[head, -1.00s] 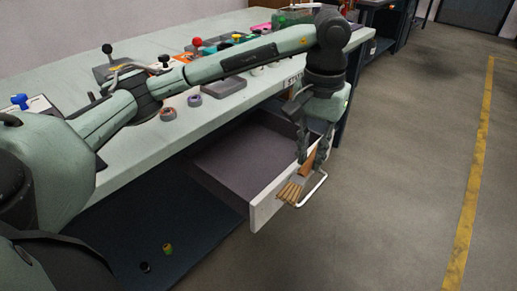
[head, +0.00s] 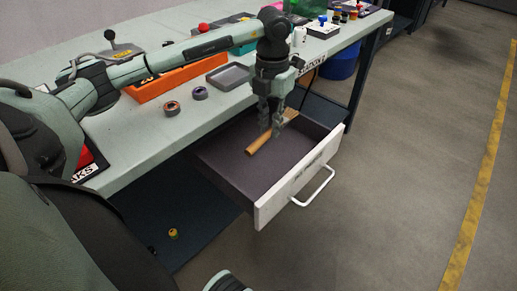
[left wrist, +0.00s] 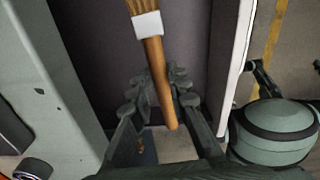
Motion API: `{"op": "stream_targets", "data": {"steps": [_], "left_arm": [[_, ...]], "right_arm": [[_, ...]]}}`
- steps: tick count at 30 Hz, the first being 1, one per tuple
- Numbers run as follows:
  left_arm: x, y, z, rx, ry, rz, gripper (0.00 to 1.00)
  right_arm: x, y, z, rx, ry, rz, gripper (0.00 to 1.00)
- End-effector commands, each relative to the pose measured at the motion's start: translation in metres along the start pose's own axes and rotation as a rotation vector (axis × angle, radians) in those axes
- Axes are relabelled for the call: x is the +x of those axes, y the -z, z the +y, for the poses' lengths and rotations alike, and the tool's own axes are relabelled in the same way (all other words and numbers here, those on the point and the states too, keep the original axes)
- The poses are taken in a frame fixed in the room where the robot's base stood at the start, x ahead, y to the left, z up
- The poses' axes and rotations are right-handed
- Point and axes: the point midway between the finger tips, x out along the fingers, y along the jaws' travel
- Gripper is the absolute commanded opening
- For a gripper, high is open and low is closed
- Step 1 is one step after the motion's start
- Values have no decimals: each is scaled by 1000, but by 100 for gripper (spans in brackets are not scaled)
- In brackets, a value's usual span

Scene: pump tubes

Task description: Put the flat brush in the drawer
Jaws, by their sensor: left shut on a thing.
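The flat brush (head: 262,143) has a wooden handle; its handle, pale metal ferrule and brown bristles show in the left wrist view (left wrist: 153,55). My left gripper (head: 270,131) is shut on the brush's handle and holds it over the open drawer. The drawer (head: 264,205) is pulled out under the table, with a dark interior, white front and white bar handle. Its visible interior is otherwise empty. I cannot tell how far the brush is above the drawer floor.
The table (head: 140,145) runs along the drawer's far side. On it are a grey tray (head: 230,77), an orange bin (head: 175,82) and two tape rolls (head: 172,108). A blue bin (head: 340,65) stands under the table. The floor to the right is clear.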

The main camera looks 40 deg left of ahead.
Motion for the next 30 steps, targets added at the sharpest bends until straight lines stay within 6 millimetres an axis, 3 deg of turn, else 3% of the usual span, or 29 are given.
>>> {"op": "stream_targets", "data": {"steps": [3, 7, 15, 30], "left_arm": [[1, 0, 9, -179, -4, -2, 0], [10, 1, 13, -268, -7, 0, 0], [56, 1, 13, -279, -7, 0, 0], [103, 0, 13, -276, -6, -3, 0]], "right_arm": [[4, -1, -1, 0, 3, -2, 40], [6, -1, -1, 1, 4, -2, 40], [8, -1, -2, 1, 5, -1, 40], [12, -4, -2, 1, 6, -9, 40]]}}
